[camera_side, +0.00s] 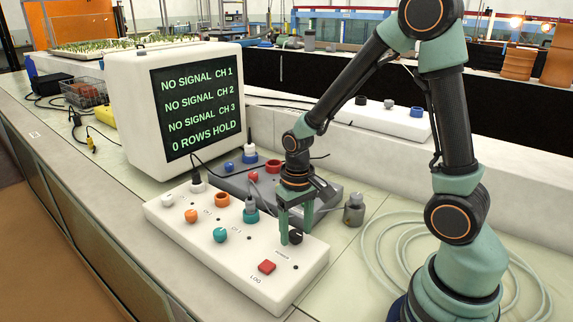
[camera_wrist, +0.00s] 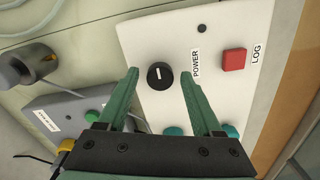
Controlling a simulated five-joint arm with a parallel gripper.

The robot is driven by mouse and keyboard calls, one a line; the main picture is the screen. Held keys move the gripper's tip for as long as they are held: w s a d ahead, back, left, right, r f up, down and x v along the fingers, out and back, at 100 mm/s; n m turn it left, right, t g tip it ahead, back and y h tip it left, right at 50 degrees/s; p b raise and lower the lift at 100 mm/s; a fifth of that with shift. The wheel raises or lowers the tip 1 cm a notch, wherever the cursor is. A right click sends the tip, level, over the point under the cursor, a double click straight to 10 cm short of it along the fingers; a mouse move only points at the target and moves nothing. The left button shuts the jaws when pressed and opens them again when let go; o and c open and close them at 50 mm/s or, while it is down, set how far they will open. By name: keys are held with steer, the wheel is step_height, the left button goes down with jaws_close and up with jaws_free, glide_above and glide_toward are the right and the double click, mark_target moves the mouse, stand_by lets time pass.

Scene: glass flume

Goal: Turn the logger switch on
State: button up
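A white logger box (camera_side: 190,222) lies on the bench. Its black POWER knob (camera_wrist: 160,75) has a white pointer mark; in the side view the knob (camera_side: 295,237) is partly hidden by my fingers. My gripper (camera_wrist: 159,73) is open, with its green fingertips on either side of the knob and gaps showing between. In the side view my gripper (camera_side: 297,232) points down at the box's right end. A red LOG button (camera_wrist: 234,60) sits beside the POWER label; it also shows in the side view (camera_side: 267,267).
A monitor (camera_side: 125,115) reads "NO SIGNAL" for CH 1, CH 2 and CH 3, and "0 ROWS HOLD". A grey box (camera_side: 233,182) with colored knobs lies behind the logger. A metal cylinder (camera_side: 354,211) and coiled tubing (camera_side: 385,262) are to the right.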

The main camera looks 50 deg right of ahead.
mark_target(296, 234)
stand_by(0.3)
step_height(296, 234, up, 12)
stand_by(0.5)
steer(key=shift+r, duration=0.15)
steer(key=s+a+r+n+t, duration=0.2)
steer(key=s+r+n+t, duration=0.1)
steer(key=s+r+t, duration=0.1)
steer(key=shift+s+a+r+t, duration=0.2)
steer(key=shift+a+r+t, duration=0.05)
steer(key=shift+r+t, duration=0.65)
steer(key=shift+c, duration=0.2)
stand_by(0.4)
